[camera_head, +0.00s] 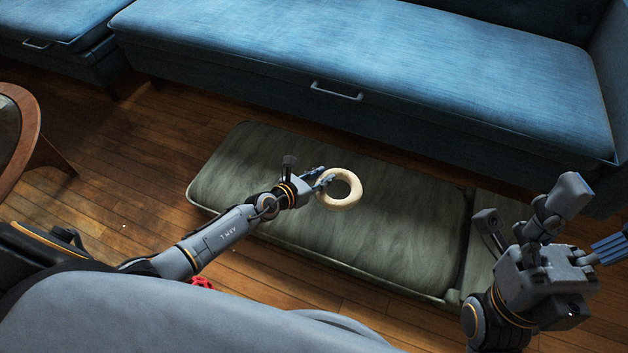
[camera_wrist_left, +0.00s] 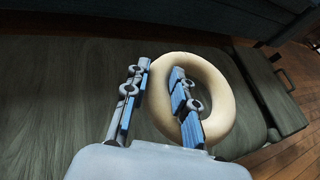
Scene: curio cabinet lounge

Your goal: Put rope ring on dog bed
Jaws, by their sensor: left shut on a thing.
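The cream rope ring (camera_head: 352,192) is held by my left gripper (camera_head: 322,181) over the grey-green dog bed (camera_head: 410,235). In the left wrist view, one blue-padded finger passes through the hole of the ring (camera_wrist_left: 222,84) and the other lies outside its left side, with the left gripper (camera_wrist_left: 158,100) shut on the ring's near side. The dog bed (camera_wrist_left: 50,110) fills the background there. I cannot tell how high the ring is above it. My right gripper (camera_head: 590,215) is at the right edge of the head view, its fingers spread apart, with nothing visible between them.
A blue sofa (camera_head: 370,60) with a metal handle runs behind the bed. A round wooden table (camera_head: 30,130) stands at the far left. A red object (camera_head: 202,282) shows partly beside my body. Wooden floor (camera_head: 120,190) is free left of the bed.

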